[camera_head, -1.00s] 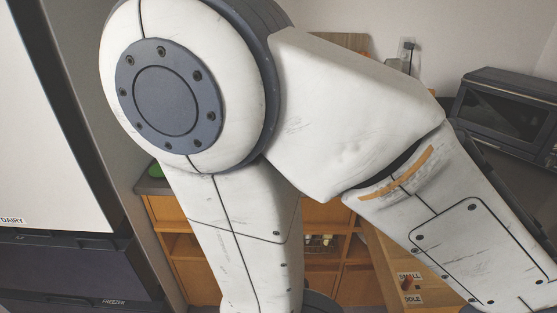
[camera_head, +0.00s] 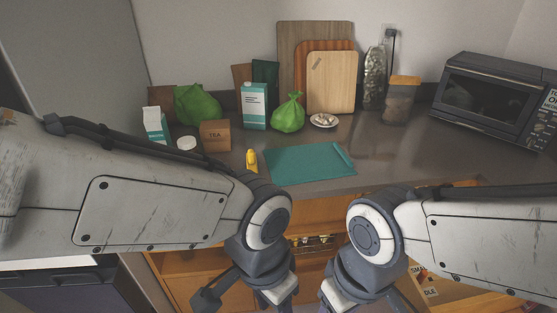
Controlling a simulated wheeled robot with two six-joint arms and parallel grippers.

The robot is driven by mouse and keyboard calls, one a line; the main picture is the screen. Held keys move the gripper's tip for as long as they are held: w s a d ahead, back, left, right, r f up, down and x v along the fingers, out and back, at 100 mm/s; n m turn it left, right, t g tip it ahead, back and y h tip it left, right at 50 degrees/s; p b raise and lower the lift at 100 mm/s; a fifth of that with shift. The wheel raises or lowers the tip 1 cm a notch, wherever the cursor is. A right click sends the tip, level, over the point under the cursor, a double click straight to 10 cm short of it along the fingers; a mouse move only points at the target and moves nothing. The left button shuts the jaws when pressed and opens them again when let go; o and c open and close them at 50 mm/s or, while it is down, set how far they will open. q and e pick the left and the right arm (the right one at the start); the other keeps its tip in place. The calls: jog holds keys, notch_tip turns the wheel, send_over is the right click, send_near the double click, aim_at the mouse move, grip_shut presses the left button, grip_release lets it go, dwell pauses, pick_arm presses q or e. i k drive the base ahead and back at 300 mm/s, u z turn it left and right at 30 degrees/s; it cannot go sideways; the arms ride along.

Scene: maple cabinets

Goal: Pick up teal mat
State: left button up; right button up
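The teal mat (camera_head: 308,165) lies flat on the grey counter (camera_head: 400,160), close to its front edge, with a raised or folded strip along its right side. My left gripper (camera_head: 245,296) is at the bottom of the view, below and in front of the counter edge, left of the mat. My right gripper (camera_head: 362,298) is at the bottom too, right of it. Both are apart from the mat. Their fingertips are cut off by the frame's lower edge, so their opening is hidden.
A yellow item (camera_head: 251,160) lies just left of the mat. Behind stand a tea box (camera_head: 215,136), a carton (camera_head: 254,107), a green bag (camera_head: 288,114), a small plate (camera_head: 323,121), cutting boards (camera_head: 331,82) and jars. A microwave (camera_head: 495,98) is at right; counter right of the mat is clear.

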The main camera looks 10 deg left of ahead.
aim_at(290, 165)
jog(key=u, duration=0.55)
jog(key=k, duration=0.65)
jog(key=u, duration=0.55)
jog(key=i, duration=1)
jog(key=z, duration=0.45)
jog(key=i, duration=0.65)
jog(key=z, duration=0.25)
